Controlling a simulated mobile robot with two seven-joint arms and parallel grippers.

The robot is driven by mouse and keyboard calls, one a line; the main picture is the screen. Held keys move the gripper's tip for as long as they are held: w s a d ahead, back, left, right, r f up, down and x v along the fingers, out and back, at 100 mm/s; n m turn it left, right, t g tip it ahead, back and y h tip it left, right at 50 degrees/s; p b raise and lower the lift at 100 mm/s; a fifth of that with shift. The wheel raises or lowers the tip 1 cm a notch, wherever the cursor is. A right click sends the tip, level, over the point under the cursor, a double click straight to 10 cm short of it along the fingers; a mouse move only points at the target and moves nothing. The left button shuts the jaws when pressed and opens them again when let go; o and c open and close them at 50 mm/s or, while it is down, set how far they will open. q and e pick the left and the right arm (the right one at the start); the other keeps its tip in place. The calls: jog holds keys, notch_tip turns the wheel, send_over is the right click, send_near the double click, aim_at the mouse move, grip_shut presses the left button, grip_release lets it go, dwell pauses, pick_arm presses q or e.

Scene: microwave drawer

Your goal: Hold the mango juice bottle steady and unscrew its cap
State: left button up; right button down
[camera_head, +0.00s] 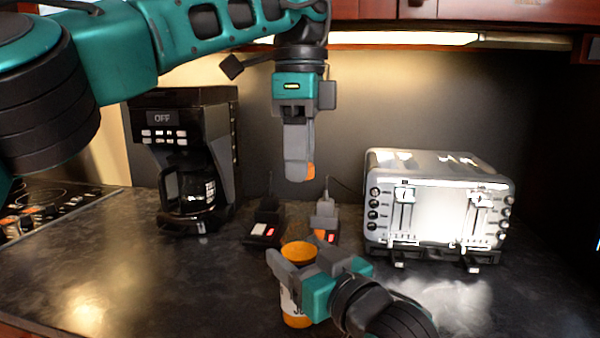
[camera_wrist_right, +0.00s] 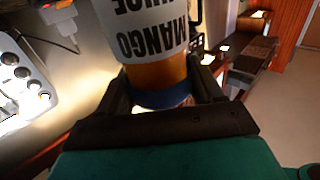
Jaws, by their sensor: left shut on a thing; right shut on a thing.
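The mango juice bottle (camera_head: 298,248) stands upright on the dark counter, with an orange top and a pale label. In the right wrist view the bottle (camera_wrist_right: 150,45) appears upside down, its MANGO JUICE lettering inverted, with a blue band near the fingers. My right gripper (camera_head: 303,262) is shut on the bottle's upper part, a finger on each side; its fingers also show in the wrist view (camera_wrist_right: 163,88). My left gripper (camera_head: 299,177) is shut, pointing down, well above the bottle. A small orange piece, seemingly the cap (camera_head: 310,171), shows between its fingertips, mostly hidden.
A coffee maker (camera_head: 185,160) stands at the left and a silver toaster (camera_head: 438,205) at the right. Two small dark devices with red lights, one at left (camera_head: 264,230) and one at right (camera_head: 325,225), sit behind the bottle. The front left counter (camera_head: 150,285) is clear.

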jog(key=shift+c, duration=0.4)
grip_release()
jog(key=v, duration=1.2)
